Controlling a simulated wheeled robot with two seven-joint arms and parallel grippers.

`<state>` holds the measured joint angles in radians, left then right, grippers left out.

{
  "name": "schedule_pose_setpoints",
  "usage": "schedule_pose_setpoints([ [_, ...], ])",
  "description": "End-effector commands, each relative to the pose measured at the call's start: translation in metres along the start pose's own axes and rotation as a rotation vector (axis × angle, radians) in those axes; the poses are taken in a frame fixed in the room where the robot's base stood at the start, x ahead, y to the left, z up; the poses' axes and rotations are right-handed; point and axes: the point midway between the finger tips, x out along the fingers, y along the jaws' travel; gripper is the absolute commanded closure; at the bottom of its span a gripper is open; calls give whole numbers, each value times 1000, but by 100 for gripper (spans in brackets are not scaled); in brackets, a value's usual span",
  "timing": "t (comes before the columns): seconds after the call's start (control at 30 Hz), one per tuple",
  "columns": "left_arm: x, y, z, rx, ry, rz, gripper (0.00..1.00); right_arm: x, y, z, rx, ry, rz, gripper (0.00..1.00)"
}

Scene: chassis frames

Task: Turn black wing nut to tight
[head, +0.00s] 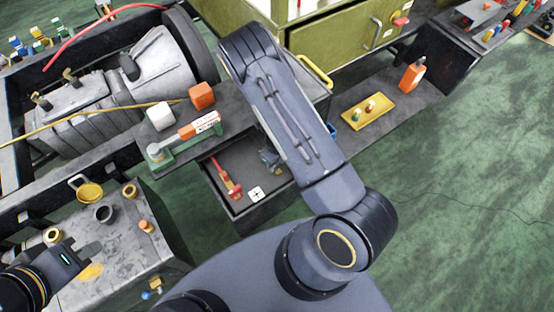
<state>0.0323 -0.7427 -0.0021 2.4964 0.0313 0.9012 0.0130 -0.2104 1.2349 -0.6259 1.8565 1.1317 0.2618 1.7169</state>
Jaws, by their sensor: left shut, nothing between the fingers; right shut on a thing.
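A black knob-like part (128,68) stands on the grey gearbox casing (90,105) at the upper left; I cannot tell whether it is the black wing nut. Two brass-coloured wing nuts (70,76) show on the casing's left part. My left gripper (92,249) is shut and empty over the grey bench at the lower left, far from the casing. My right arm rises through the middle of the view and bends near the green cabinet. Its gripper cannot be made out, apparently hidden behind the arm.
An open drawer (245,215) holds a red-handled tool. A yellow tray (368,110) is at the right. Green floor is clear at the right.

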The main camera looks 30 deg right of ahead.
Motion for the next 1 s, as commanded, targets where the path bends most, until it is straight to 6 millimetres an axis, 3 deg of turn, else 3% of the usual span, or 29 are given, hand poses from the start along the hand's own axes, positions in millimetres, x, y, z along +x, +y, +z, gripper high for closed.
schedule_pose_setpoints([
  [0.57,-2,1,-1,0,0,0,100,-1,0,2,34,-4,-1,77],
  [0.6,-2,1,-1,0,0,0,100,-1,0,2,34,-4,-1,52],
  [0.73,-2,1,-1,0,0,0,100,0,0,1,34,-3,-1,35],
  [1.0,-2,1,-1,0,0,0,100,0,0,0,33,-1,-1,33],
])
